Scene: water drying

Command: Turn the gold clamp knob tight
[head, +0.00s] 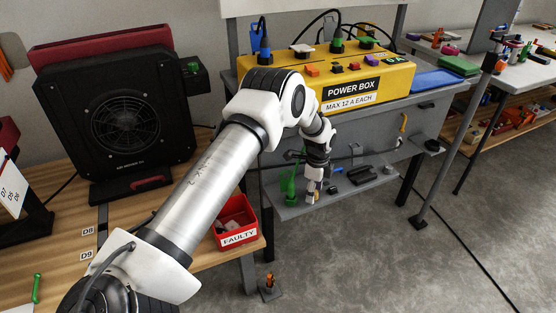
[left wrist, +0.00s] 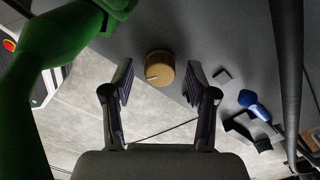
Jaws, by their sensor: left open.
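The gold clamp knob (left wrist: 159,69) is a short round cylinder with a pale mark on its face. In the left wrist view it sits at the edge of a grey surface, between the fingertips of my left gripper (left wrist: 159,80). The fingers are open, one on each side, with a visible gap to the knob. In the head view my left gripper (head: 313,188) reaches down to the grey shelf (head: 280,207) below the power box, and it largely hides the knob. My right gripper is not in view.
A green object (head: 290,188) stands close left of the gripper and looms large in the left wrist view (left wrist: 45,65). Dark items (head: 360,175) and a blue-headed item (left wrist: 252,102) lie to the right. The yellow power box (head: 300,75) is above; a red FAULTY bin (head: 238,238) stands left.

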